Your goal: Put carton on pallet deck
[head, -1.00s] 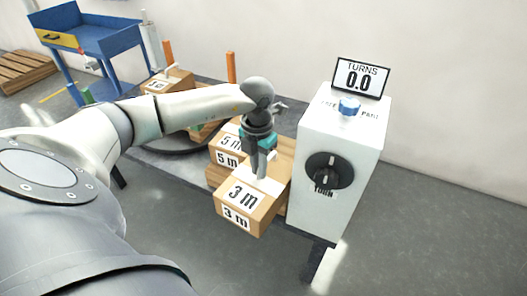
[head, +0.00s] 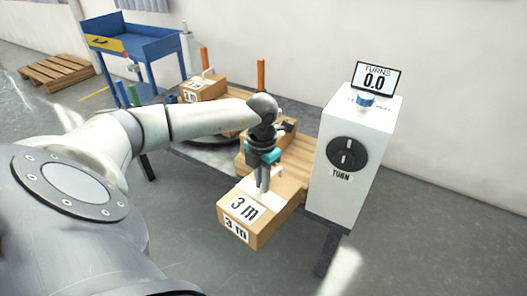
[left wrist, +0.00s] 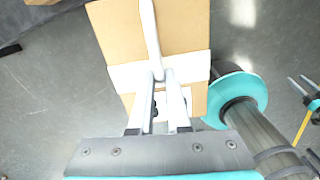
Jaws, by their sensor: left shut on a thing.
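My left gripper (head: 264,188) points down and is shut on the white handle of the brown carton labelled 3 m (head: 262,212). The carton hangs level in front of the wooden slatted platform. In the left wrist view the fingers (left wrist: 158,78) close on the handle strip, with the carton's top (left wrist: 185,25) below and grey floor around it. A wooden pallet deck (head: 240,158) shows behind the carton, partly hidden by my arm. I cannot tell how high the carton is.
A white cabinet (head: 375,125) with a dial and a screen reading 0.0 stands close on the right. A blue table (head: 140,45) and floor pallet (head: 58,70) are far left.

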